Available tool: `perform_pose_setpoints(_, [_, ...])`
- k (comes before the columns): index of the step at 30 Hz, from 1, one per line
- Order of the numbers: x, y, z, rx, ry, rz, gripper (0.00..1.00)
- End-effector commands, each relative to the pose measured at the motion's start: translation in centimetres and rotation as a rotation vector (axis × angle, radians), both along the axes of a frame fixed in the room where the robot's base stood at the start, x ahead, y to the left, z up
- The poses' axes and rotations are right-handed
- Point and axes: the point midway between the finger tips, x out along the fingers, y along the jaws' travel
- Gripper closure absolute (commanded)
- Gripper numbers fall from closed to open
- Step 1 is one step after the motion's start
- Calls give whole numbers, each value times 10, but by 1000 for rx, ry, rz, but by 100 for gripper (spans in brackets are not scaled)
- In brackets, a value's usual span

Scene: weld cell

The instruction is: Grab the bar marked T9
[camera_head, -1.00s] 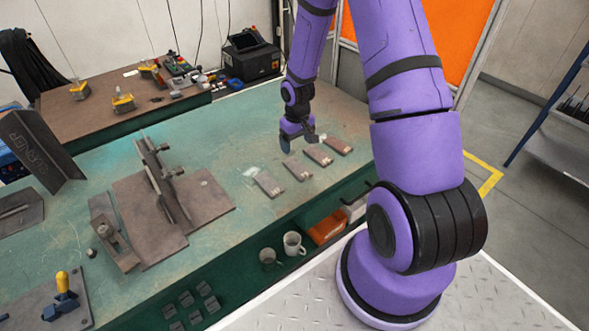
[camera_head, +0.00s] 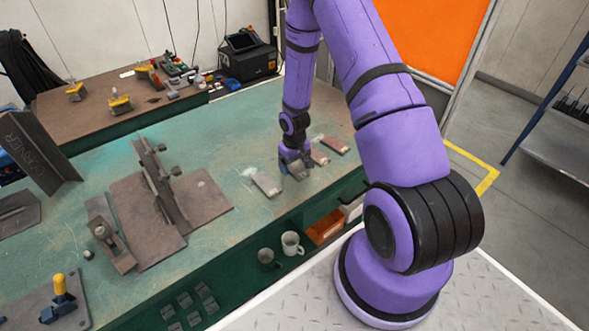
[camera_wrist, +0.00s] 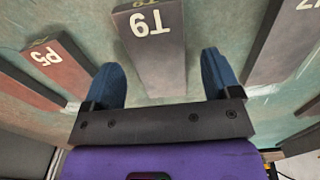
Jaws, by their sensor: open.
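The bar marked T9 (camera_wrist: 155,58) is grey-brown and lies flat on the green bench; its white marking appears upside down in the wrist view. My gripper (camera_wrist: 162,80) is open, with one blue finger on either side of this bar's near end. The bar is between the fingers; whether they touch it I cannot tell. In the head view my gripper (camera_head: 294,162) is low over the second bar from the left in the row and partly hides it. The markings are too small to read there.
In the wrist view a reddish bar marked P5 (camera_wrist: 58,68) lies left of the fingers and a dark bar (camera_wrist: 285,40) right. A fixture plate (camera_head: 205,198) with upright plates stands left on the bench (camera_head: 215,140). Mugs (camera_head: 291,243) sit below the bench edge.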

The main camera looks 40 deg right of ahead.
Motion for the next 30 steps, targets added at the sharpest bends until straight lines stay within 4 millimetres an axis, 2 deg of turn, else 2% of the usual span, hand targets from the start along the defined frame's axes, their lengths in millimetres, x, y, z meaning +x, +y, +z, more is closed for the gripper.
perform_pose_setpoints(3, [0, 0, -7, 0, 1, 0, 17])
perform_pose_setpoints(10, [0, 0, -8, 0, 0, 0, 17])
perform_pose_setpoints(11, [0, 0, -8, 0, 0, 0, 19])
perform_pose_setpoints(18, [0, 0, -8, 0, 0, 0, 74])
perform_pose_setpoints(21, [0, 0, -7, -1, -1, 0, 94])
perform_pose_setpoints(30, [0, 0, -5, -1, -1, 0, 94])
